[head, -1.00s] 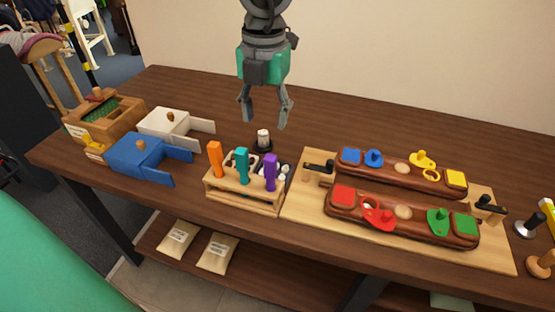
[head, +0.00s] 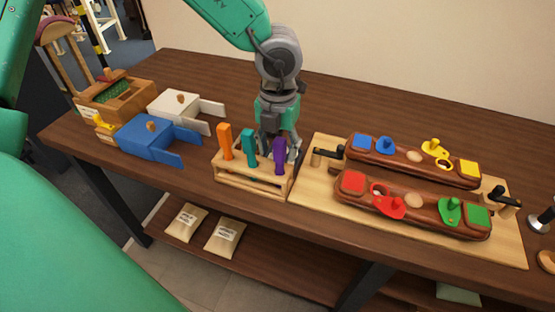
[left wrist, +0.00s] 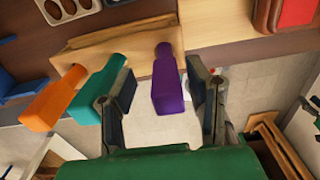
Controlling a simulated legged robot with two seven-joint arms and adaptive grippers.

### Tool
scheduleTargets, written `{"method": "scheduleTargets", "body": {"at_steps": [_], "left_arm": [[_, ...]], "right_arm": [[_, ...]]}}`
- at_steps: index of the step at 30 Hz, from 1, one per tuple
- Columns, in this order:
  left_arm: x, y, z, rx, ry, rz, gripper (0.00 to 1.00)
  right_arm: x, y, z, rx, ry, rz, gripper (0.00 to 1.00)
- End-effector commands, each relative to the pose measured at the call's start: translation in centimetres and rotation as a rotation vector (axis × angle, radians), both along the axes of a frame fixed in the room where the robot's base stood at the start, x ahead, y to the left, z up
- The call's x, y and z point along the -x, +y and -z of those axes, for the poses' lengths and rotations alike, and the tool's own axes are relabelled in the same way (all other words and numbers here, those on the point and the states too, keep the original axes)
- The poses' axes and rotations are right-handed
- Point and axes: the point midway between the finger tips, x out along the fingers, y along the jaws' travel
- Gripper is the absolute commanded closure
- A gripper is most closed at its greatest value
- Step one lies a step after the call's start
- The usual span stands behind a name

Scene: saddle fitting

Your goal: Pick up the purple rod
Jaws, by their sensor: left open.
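The purple rod (head: 279,156) stands upright at the right end of a small wooden rack (head: 252,186). A teal rod (head: 249,146) and an orange rod (head: 225,141) stand to its left in the same rack. My left gripper (head: 280,150) points down at the rack, just behind the purple rod. In the left wrist view my left gripper (left wrist: 165,103) is open, with the purple rod (left wrist: 167,85) between its fingers, closer to the right one. The left finger overlaps the teal rod (left wrist: 103,90) there. My right gripper does not show.
A wooden board (head: 315,180) with two dark blocks bearing coloured pieces lies right of the rack. A blue box (head: 147,138), a white box (head: 174,110) and a brown box (head: 113,95) stand to the left. The table behind is clear.

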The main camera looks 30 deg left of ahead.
Motion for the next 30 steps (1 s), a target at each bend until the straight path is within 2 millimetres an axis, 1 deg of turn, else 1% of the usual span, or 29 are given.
{"method": "scheduleTargets", "body": {"at_steps": [2, 8, 9, 11, 12, 13, 23, 26, 30], "left_arm": [[0.0, -0.1, 0.5, -0.002, -0.001, 0.002, 0.55], [0.0, 0.1, 0.6, 0.001, -0.002, 0.001, 0.55], [0.0, 0.2, 0.6, 0.001, -0.002, 0.001, 0.59], [0.0, 0.2, 0.6, 0.002, -0.001, 0.001, 0.80], [0.0, 0.2, 0.6, 0.002, -0.001, 0.001, 0.94], [0.0, 0.2, 0.6, 0.003, -0.002, 0.001, 1.00], [0.0, 0.3, 0.5, 0.001, 0.000, 0.001, 1.00], [-0.1, 0.2, -0.5, 0.002, -0.003, 0.000, 1.00], [-0.1, 0.1, -3.3, 0.002, -0.006, -0.001, 1.00]], "right_arm": [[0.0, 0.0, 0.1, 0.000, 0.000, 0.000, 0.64], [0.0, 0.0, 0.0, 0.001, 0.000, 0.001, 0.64], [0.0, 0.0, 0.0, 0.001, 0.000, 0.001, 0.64], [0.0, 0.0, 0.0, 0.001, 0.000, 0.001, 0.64], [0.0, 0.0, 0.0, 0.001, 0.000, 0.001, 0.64], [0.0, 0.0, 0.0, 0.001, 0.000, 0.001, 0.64], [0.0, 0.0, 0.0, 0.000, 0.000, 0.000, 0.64], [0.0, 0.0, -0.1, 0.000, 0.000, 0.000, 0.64], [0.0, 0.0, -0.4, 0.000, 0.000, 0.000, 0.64]]}}
